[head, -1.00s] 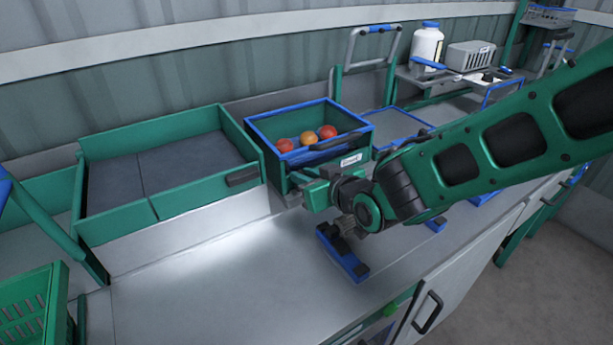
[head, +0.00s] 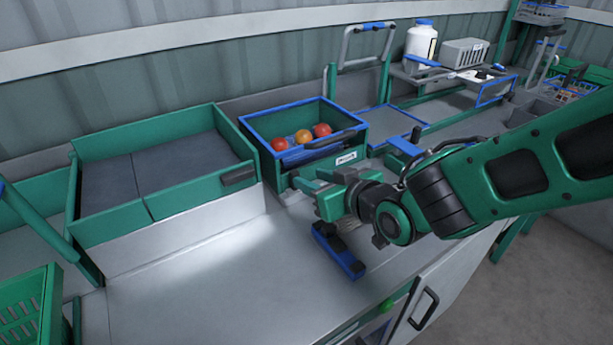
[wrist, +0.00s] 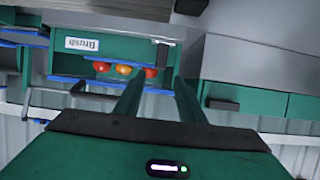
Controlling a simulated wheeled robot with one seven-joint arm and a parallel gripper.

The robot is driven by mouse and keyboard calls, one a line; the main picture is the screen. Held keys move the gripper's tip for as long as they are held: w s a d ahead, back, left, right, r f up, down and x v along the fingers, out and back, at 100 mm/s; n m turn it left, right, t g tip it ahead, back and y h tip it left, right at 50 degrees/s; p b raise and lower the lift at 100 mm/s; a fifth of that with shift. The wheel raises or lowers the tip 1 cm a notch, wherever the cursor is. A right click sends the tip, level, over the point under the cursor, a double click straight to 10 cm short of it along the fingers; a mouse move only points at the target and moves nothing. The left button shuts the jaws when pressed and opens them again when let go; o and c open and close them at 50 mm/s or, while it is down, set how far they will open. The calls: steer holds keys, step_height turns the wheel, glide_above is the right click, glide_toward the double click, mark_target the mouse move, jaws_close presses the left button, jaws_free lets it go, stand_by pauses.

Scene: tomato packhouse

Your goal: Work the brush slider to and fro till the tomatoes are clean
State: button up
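A green box with a blue rim (head: 262,130) stands on the worktop and holds three red and orange tomatoes (head: 304,137). The box shows upside down in the wrist view (wrist: 125,46), with its pale label and the tomatoes (wrist: 123,70). A dark bar-like handle (head: 330,139) crosses the box's right part. A small dark post (wrist: 160,52) shows at the box front in the wrist view; I cannot tell whether it is the brush slider. My gripper (head: 298,182) is just in front of the box. Its fingers (wrist: 160,82) are apart with nothing visibly held between them.
A wide green-walled tray (head: 190,205) lies left of the box. A blue bar-shaped item (head: 338,250) lies on the worktop below my arm. A white bottle (head: 420,42) and a grey crate (head: 463,53) stand at the back right. The front left worktop is clear.

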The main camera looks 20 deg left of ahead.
steer(key=shift+v, duration=2.3)
steer(key=shift+w+d, duration=0.1)
steer(key=w+d, duration=0.1)
steer(key=d, duration=0.1)
steer(key=w+d+m+h, duration=0.1)
steer(key=w+d, duration=0.1)
steer(key=w+d+f+h, duration=0.1)
steer(key=d, duration=0.2)
steer(key=shift+w+d+m+t, duration=0.15)
steer(key=shift+w+m+t, duration=0.05)
steer(key=shift+m+t, duration=0.1)
steer(key=w+d+f+m+g+h, duration=0.2)
steer(key=d+m+h, duration=0.45)
steer(key=d, duration=2.05)
steer(key=s+d+m+g+h, duration=0.25)
steer(key=s+d, duration=0.45)
steer(key=d, duration=0.7)
steer(key=s+d+m+g, duration=0.2)
steer(key=s+d+m, duration=0.1)
steer(key=s, duration=0.6)
steer(key=s+d+m+g, duration=0.2)
steer(key=s+d+m, duration=0.1)
steer(key=s, duration=0.6)
steer(key=shift+d+r+m, duration=0.2)
steer(key=shift+d+m, duration=0.1)
steer(key=shift+d, duration=0.6)
